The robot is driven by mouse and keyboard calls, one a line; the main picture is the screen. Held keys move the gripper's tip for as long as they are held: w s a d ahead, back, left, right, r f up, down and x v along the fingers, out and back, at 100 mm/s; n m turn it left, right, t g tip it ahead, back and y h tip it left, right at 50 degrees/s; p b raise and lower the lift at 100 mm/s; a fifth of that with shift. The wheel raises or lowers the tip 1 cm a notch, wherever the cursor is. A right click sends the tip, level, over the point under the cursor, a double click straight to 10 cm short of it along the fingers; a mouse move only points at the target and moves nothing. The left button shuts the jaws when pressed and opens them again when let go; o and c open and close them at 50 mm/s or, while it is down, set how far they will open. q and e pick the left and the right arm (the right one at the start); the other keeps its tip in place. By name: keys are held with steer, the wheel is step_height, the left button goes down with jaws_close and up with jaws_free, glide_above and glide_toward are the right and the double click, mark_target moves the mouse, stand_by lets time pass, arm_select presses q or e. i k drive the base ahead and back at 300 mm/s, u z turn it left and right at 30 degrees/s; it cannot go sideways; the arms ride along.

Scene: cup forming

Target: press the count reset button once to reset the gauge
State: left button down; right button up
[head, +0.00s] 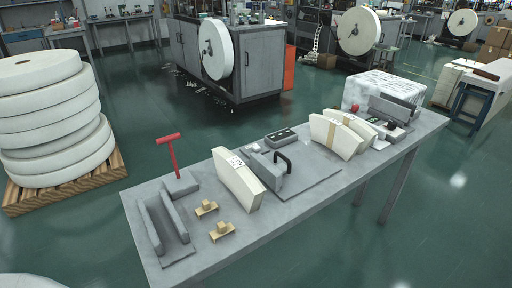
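A grey device with a black arched handle (285,160) stands on a flat grey plate (312,178) at the middle of the table; it may be the gauge. A small dark grey box (281,138) with a few pale spots on top sits just behind it. I cannot tell whether any of these spots is the count reset button. A small red thing (355,107) shows at the table's far end, too small to identify. No gauge reading can be made out. Neither of my grippers is in view.
The grey table (290,217) also holds a red T-handle (170,153) on a block, a grey trough (165,228), two small wooden pieces (222,231), curved cream stacks (238,178) and a wrapped pack (383,88). A pallet of white rolls (55,120) stands left. Green floor in front is clear.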

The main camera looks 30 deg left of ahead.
mark_target(256, 148)
steer(key=z, duration=1.6)
steer(key=i, duration=1.55)
steer(key=u, duration=3.3)
